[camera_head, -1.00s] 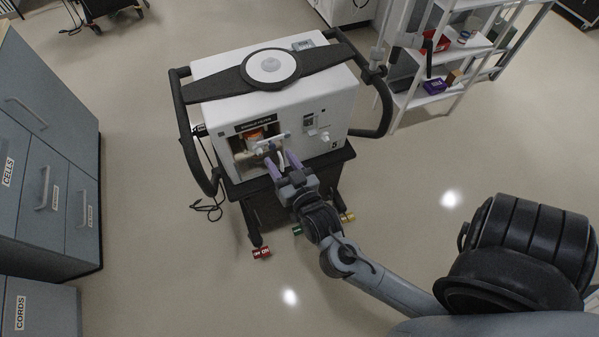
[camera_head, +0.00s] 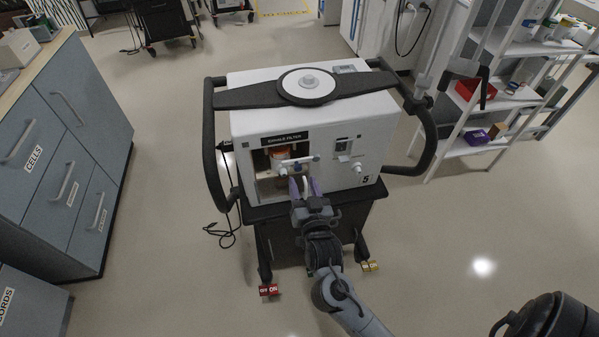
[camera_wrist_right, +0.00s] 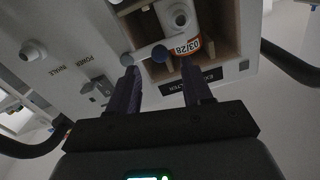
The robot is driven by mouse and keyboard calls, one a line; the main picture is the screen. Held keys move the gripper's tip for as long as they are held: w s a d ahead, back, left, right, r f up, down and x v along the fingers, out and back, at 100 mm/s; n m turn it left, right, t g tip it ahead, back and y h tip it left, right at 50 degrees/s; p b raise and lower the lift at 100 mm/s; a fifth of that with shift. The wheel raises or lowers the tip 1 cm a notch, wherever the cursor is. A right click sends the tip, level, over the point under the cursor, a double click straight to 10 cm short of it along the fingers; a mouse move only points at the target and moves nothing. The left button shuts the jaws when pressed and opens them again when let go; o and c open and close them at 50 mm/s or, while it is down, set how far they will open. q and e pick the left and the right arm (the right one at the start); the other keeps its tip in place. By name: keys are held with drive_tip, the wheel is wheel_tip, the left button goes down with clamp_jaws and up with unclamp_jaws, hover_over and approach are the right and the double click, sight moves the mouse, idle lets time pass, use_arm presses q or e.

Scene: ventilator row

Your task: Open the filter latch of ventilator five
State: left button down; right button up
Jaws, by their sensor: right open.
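Ventilator five (camera_head: 350,118) is a white box on a dark cart with a "5" on its front. Its filter recess, under a black label, holds an orange and white filter (camera_head: 281,153), whose "03/28" label shows in the right wrist view (camera_wrist_right: 186,46). A pale latch bar (camera_head: 306,160) with blue parts crosses the recess front. It also shows in the right wrist view (camera_wrist_right: 145,54). My right gripper (camera_head: 304,184) is open, its purple fingers pointing at the bar. The fingertips (camera_wrist_right: 158,78) lie close to the bar; contact is unclear. My left gripper is out of view.
A black handle (camera_head: 213,140) flanks the ventilator on the left, with another on the right. Grey drawers (camera_head: 75,150) stand at left and a white shelf rack (camera_head: 470,100) at right. Red (camera_head: 269,289) and yellow tags sit at the cart's feet.

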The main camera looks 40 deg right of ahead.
sight(299, 170)
drive_tip(key=shift+x, duration=2.5)
clamp_jaws()
